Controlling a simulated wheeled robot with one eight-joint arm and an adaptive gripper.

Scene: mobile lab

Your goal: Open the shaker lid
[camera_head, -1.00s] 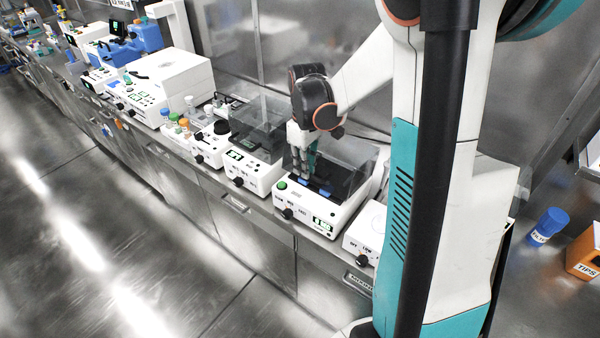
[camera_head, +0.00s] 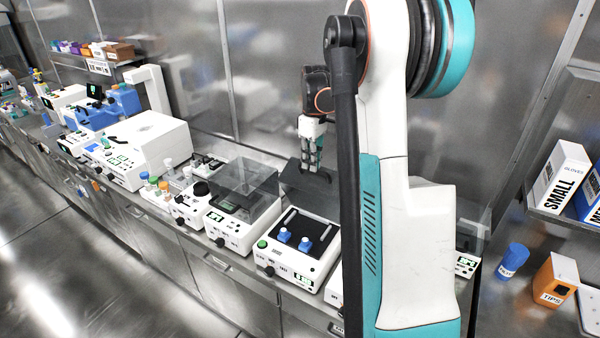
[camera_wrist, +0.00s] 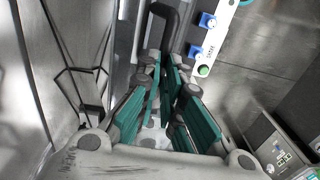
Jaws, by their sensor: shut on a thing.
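The shaker (camera_head: 283,276) is a white box with a green button, a lit display and a black platform, now uncovered in the head view. Two blue-topped items (camera_head: 285,235) sit on the platform. Its smoky, see-through lid (camera_head: 292,180) stands raised at the back. My gripper (camera_head: 312,168) is at the raised lid, above the rear of the shaker. In the wrist view, my gripper's teal-padded fingers (camera_wrist: 168,85) are closed around a black bar of the lid (camera_wrist: 170,22). The fingers hide part of the grip.
A similar device with a closed clear cover (camera_head: 245,185) stands left of the shaker. A steel wall is close behind the lid. A blue container (camera_head: 513,260) and an orange tips box (camera_head: 556,281) are at the right. The floor in front is clear.

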